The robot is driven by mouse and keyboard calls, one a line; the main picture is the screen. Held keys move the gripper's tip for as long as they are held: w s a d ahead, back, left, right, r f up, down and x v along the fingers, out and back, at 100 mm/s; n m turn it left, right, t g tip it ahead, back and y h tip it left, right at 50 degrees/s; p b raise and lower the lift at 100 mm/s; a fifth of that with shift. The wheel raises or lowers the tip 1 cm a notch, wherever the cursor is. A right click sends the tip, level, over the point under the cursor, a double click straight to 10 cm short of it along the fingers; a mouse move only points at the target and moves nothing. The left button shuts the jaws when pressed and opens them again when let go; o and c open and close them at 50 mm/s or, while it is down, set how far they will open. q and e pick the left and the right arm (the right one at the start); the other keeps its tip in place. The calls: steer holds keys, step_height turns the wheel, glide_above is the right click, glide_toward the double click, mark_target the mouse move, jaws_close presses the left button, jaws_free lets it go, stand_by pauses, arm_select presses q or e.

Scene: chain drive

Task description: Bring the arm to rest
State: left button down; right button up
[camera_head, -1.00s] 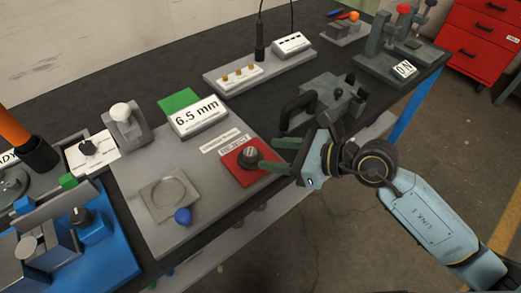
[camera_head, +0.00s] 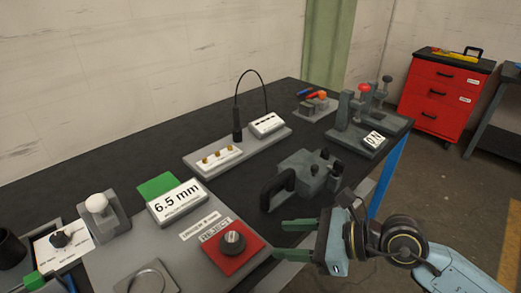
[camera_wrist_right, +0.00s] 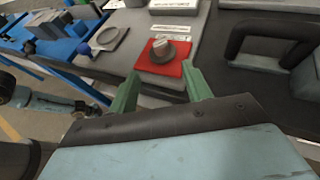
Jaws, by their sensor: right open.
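My right gripper (camera_head: 296,240) has green fingers that stand apart with nothing between them. It hangs at the front edge of the bench, just right of the red REJECT plate (camera_head: 258,254) and its dark knob (camera_head: 232,243). In the right wrist view the gripper (camera_wrist_right: 163,88) points toward the red plate (camera_wrist_right: 178,68) and the knob (camera_wrist_right: 163,50), apart from both. My left gripper does not show in the head view. In the right wrist view a light-blue arm link of mine shows at the left.
A grey block with a black handle (camera_head: 277,189) stands behind my right gripper. A 6.5 mm display (camera_head: 178,203), a strip with brass pins (camera_head: 215,158) and a press-like fixture (camera_head: 360,125) are on the black bench (camera_head: 120,155). A red drawer cabinet (camera_head: 445,95) stands beyond.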

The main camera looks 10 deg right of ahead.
step_height(320, 180, up, 12)
steer(key=w+d+m+t, duration=0.25)
steer(key=m+t, duration=0.95)
steer(key=m, duration=0.6)
steer(key=d+f+m+g+h, duration=0.1)
steer(key=d+f+m+h, duration=1)
steer(key=m+h, duration=0.65)
steer(key=s+a+f+m+g+y, duration=0.3)
steer(key=s+f+m+g+y, duration=0.3)
steer(key=s+f+m+g, duration=0.8)
steer(key=s+d+f+n, duration=0.1)
steer(key=s+f+n, duration=0.15)
steer(key=f, duration=0.95)
steer(key=s+f+n, duration=0.1)
steer(key=s+f, duration=0.2)
steer(key=f, duration=1)
steer(key=s+d+f+g, duration=0.1)
steer(key=s+d+f, duration=0.1)
steer(key=s+f, duration=0.6)
steer(key=s+d+f+g+h, duration=0.1)
steer(key=s+d+f, duration=0.1)
steer(key=s+f, duration=0.6)
steer(key=shift+s+d, duration=0.15)
steer(key=shift+d, duration=0.1)
